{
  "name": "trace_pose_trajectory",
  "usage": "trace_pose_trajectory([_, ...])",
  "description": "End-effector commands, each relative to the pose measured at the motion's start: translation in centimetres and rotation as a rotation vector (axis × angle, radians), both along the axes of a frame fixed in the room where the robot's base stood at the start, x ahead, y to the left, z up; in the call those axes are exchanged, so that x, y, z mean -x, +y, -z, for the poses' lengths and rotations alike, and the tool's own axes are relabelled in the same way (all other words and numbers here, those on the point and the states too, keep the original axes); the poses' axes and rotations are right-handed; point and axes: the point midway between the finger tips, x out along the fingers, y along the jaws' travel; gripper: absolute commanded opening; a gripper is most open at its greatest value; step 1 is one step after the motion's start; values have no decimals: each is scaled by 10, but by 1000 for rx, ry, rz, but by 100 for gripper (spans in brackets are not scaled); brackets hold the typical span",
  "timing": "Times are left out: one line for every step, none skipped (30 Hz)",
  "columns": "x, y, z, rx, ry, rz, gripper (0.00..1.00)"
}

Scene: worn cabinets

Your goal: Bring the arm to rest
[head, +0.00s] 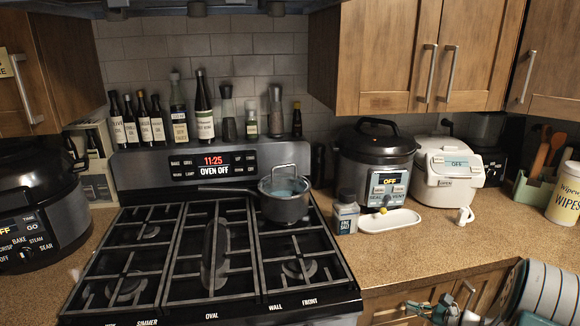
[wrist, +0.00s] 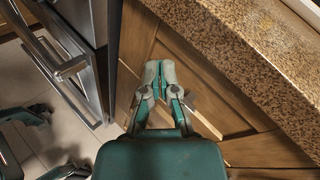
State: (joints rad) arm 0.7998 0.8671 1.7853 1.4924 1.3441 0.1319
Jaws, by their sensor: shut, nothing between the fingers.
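My gripper (head: 412,305) is low at the bottom right of the head view, in front of the lower cabinet doors (head: 385,307) and below the counter edge. In the wrist view my gripper (wrist: 160,68) is shut, its grey fingertips together with nothing between them. Behind it is a wooden cabinet door (wrist: 200,85). The fingers appear apart from the door, but the exact gap is hard to tell. Part of my arm shows at the lower right of the head view.
The speckled counter edge (wrist: 245,50) runs above and right of my gripper. The oven handle (wrist: 70,68) is at the left. Above are the stove (head: 210,255) with a pot (head: 284,205), a salt jar (head: 346,217), a white dish (head: 375,222) and cookers. Tiled floor shows lower left.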

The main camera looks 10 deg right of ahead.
Motion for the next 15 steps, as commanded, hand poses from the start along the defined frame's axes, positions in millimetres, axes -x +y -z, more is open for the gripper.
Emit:
trace_pose_trajectory([-1, 18, -19, 51, -5, -63, 0])
trace_pose_trajectory([0, 28, -28, 82, -5, -100, 0])
trace_pose_trajectory([2, 41, -39, 124, -6, -148, 0])
trace_pose_trajectory([4, 51, -47, 154, -7, -184, 0])
trace_pose_trajectory([6, 60, -55, 186, -10, -220, 0])
trace_pose_trajectory([10, 73, -65, 228, -11, -266, 0])
trace_pose_trajectory([13, 82, -72, 261, -14, -301, 0])
trace_pose_trajectory([17, 91, -79, 292, -16, -336, 0])
trace_pose_trajectory([22, 103, -89, 336, -21, -382, 0])
trace_pose_trajectory([26, 111, -95, 370, -24, -413, 0])
trace_pose_trajectory([30, 120, -102, 404, -28, -448, 0])
trace_pose_trajectory([37, 131, -110, 450, -35, -491, 0])
trace_pose_trajectory([42, 138, -116, 485, -40, -522, 0])
trace_pose_trajectory([47, 146, -122, 519, -46, -554, 0])
trace_pose_trajectory([55, 155, -129, 567, -55, -597, 0])
